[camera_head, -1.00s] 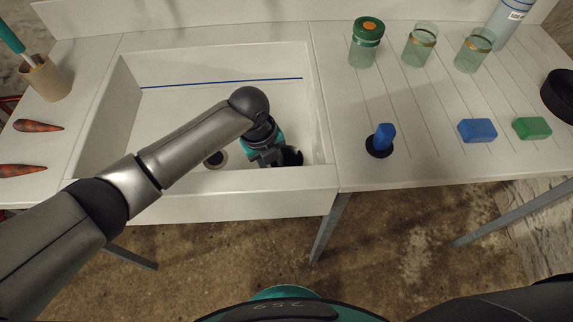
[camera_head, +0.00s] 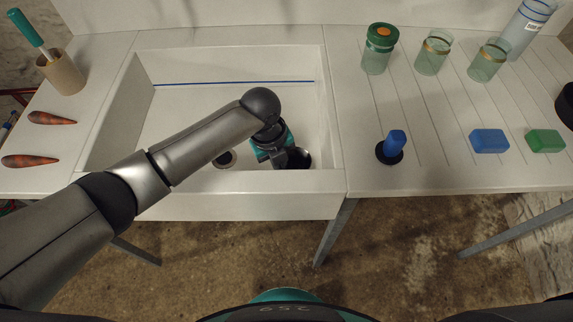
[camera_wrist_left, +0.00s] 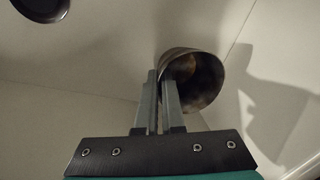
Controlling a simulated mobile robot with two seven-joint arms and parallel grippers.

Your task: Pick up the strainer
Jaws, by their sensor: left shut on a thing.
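The strainer looks like a dark metal cup (camera_head: 298,158) tilted in the front right part of the white sink (camera_head: 240,183). In the left wrist view the same cup (camera_wrist_left: 207,80) shows its round open mouth and brownish inside. My left gripper (camera_head: 281,160) reaches down into the sink from the left. In the left wrist view its two fingers (camera_wrist_left: 160,78) are close together at the cup's left rim, shut on it. My arm hides part of the cup in the head view. My right gripper is not in view.
A dark drain (camera_head: 224,160) lies left of the gripper. The sink's front and right walls are close to the cup. On the right counter stand a blue-handled black disc (camera_head: 393,148), a blue block (camera_head: 489,141), a green block (camera_head: 545,141) and glass jars (camera_head: 433,53).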

